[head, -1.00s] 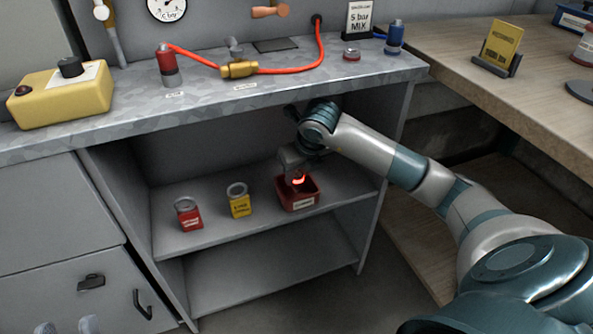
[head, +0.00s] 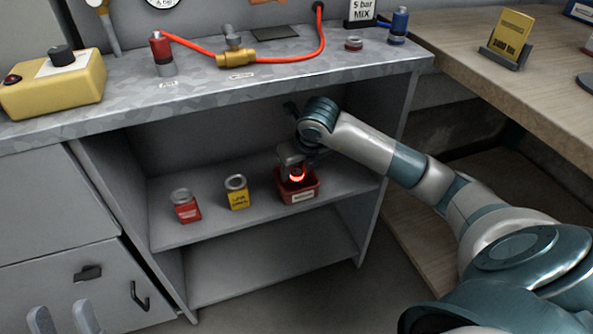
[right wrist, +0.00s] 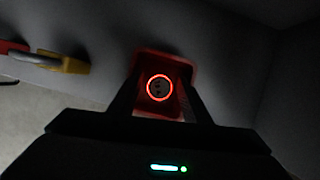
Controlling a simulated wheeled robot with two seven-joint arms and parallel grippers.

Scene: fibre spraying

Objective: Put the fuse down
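A round piece with a glowing red ring, which I take to be the fuse (head: 297,178), is at the red bin (head: 298,198) on the upper shelf. In the right wrist view the fuse (right wrist: 159,87) is end-on between the two fingers, with the red bin (right wrist: 150,60) around it. My right gripper (head: 293,166) reaches down into the bin's opening; its fingertips (right wrist: 162,78) are beside the ring, and I cannot tell whether they touch the fuse. Whether the fuse rests on the bin floor is hidden. My left gripper (head: 63,319) is open and empty at the lower left.
The lower shelf (head: 260,265) is clear.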

